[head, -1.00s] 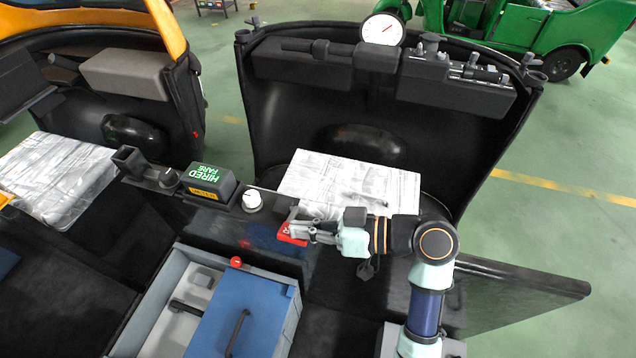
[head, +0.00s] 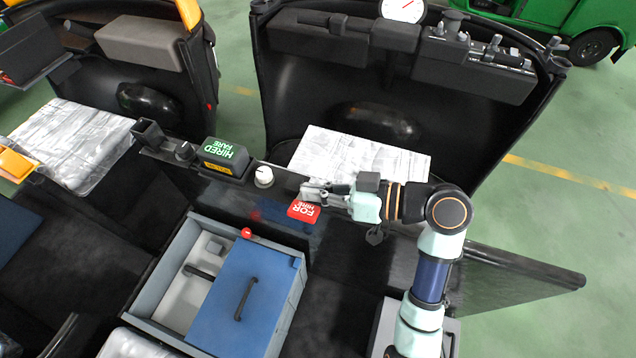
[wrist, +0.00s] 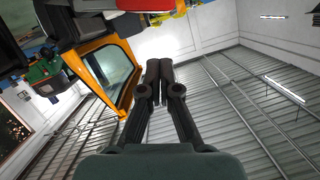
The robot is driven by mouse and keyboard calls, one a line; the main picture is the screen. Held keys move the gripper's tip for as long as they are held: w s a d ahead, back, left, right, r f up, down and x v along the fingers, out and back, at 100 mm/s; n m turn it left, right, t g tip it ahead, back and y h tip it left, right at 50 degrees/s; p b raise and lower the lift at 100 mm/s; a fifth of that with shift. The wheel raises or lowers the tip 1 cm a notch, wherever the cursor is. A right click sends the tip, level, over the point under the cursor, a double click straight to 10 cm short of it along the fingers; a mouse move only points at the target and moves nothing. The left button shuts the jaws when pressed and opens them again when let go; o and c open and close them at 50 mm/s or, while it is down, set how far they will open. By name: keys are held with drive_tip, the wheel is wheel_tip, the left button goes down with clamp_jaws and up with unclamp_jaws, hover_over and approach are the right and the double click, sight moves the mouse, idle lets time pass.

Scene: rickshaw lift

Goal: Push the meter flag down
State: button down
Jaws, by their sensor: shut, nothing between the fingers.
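The red meter flag (head: 303,211), lettered "FOR HIRE", lies with its face toward the head camera at the right end of the black dashboard bar. The meter (head: 225,158) is a dark box with a green "HIRED FARE" panel, left of the flag. My gripper (head: 308,190) is shut and empty, just behind the flag's far edge in the head view; I cannot tell whether it touches the flag. In the wrist view my gripper (wrist: 159,66) shows its two fingers together. A red patch at that view's top edge may be the flag.
A white knob (head: 264,176) stands between meter and flag. A blue-lidded box (head: 262,318) with a red knob (head: 246,233) is in front. Newspaper (head: 350,158) lies on the seat behind. A gauge (head: 402,9) sits on the backrest shelf.

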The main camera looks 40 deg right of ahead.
drive_tip(key=v, duration=1)
drive_tip(key=shift+f, duration=0.1)
drive_tip(key=w+a+m+h, duration=0.1)
drive_tip(key=w+a+h, duration=0.1)
drive_tip(key=w+a, duration=0.5)
drive_tip(key=w+a+m+h, duration=0.1)
drive_tip(key=w+a+h, duration=0.1)
drive_tip(key=w+a, duration=0.5)
drive_tip(key=w+a+r+t+h, duration=0.45)
drive_tip(key=a+r, duration=0.35)
drive_tip(key=a, duration=0.4)
drive_tip(key=s+f+g, duration=0.5)
drive_tip(key=s+f, duration=0.4)
drive_tip(key=f, duration=0.2)
wheel_tip(320, 180, up, 30)
drive_tip(key=p, duration=3)
drive_tip(key=shift+m, duration=0.3)
